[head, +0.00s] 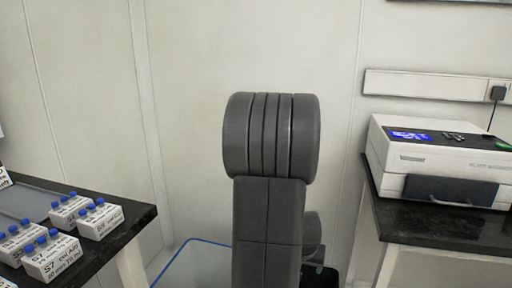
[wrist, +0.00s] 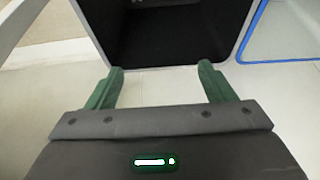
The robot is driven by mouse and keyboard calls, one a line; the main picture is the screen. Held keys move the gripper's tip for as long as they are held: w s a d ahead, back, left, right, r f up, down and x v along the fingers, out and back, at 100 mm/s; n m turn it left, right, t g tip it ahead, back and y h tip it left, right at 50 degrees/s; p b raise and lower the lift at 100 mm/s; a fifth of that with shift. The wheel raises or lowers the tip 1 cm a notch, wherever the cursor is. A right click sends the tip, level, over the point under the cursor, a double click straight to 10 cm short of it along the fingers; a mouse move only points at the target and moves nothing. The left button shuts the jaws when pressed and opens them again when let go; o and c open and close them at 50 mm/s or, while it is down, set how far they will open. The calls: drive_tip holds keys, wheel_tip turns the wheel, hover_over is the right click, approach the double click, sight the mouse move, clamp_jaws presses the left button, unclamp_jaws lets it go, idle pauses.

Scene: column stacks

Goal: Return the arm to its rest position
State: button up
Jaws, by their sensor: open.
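My arm stands upright in the middle of the head view, a dark grey column with a rounded joint at its top. My gripper is hidden in the head view. In the wrist view my gripper (wrist: 162,72) shows two green fingers spread wide apart, with nothing between them. Beyond the fingers are pale floor and the dark inside of an open container (wrist: 170,35).
At left, a black bench (head: 142,217) carries several white labelled boxes (head: 100,220) with blue-capped vials. At right, a white instrument (head: 430,150) with a blue screen stands on another black bench (head: 440,225). A blue-rimmed bin (head: 190,265) is low behind my arm.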

drive_tip(key=b+x, duration=0.3)
drive_tip(key=x, duration=0.6)
drive_tip(key=w+a+r+n+p, duration=0.1)
drive_tip(key=a+r+p, duration=0.2)
drive_tip(key=r+p, duration=1.2)
drive_tip(key=w+a+r+n+y+p, duration=0.1)
drive_tip(key=a+r+n+p, duration=0.1)
drive_tip(key=r+p, duration=1.3)
drive_tip(key=shift+w+a+p, duration=0.25)
drive_tip(key=shift+a+p, duration=0.65)
drive_tip(key=shift+p, duration=3.3)
drive_tip(key=shift+r, duration=0.1)
